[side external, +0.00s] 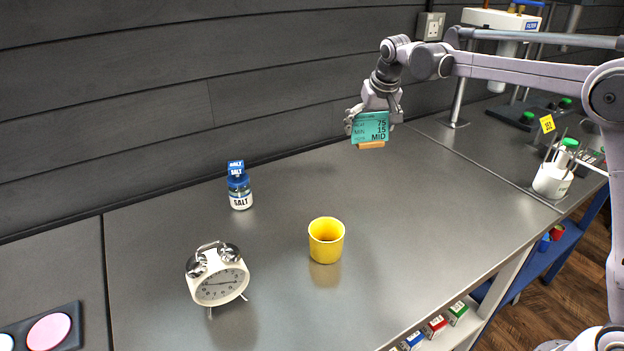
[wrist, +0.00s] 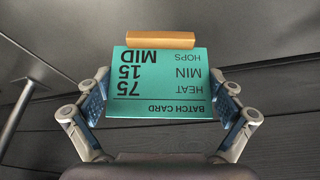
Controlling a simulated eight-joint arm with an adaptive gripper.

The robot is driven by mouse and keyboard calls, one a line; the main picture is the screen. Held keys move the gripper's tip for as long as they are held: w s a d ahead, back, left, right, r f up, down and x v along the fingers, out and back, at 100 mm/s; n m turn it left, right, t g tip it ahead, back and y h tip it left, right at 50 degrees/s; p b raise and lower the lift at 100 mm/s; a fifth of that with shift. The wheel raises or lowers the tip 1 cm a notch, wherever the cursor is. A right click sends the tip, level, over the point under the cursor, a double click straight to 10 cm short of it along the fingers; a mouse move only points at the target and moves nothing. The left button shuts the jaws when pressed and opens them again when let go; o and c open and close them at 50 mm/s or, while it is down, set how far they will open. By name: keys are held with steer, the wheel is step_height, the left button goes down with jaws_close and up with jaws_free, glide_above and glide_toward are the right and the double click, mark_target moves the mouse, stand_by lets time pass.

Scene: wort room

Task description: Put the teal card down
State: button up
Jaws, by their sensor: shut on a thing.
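My gripper (side external: 373,122) is shut on the teal card (side external: 370,127) and holds it in the air above the back right part of the metal counter. The card is printed with heat 75, min 15 and hops mid, and has a tan wooden strip (side external: 371,145) along its lower edge. In the wrist view the teal card (wrist: 163,90) appears upside down between the two fingers of my gripper (wrist: 160,108), with the wooden strip (wrist: 160,40) at the top of the picture.
On the counter (side external: 420,210) stand a salt jar (side external: 240,190), a yellow cup (side external: 326,240) and a white alarm clock (side external: 218,278). The counter below the card is clear. A dark wall (side external: 150,90) runs behind.

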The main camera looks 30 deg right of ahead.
steer(key=s+d, duration=0.3)
steer(key=d, duration=1.5)
steer(key=shift+m, duration=0.4)
steer(key=w+a+f, duration=0.4)
steer(key=w+a, duration=0.1)
steer(key=w+a+f, duration=0.2)
steer(key=w, duration=0.1)
steer(key=shift+a+f, duration=0.1)
steer(key=shift+a, duration=0.2)
steer(key=shift+f, duration=2.05)
steer(key=shift+f, duration=0.1)
steer(key=o, duration=0.8)
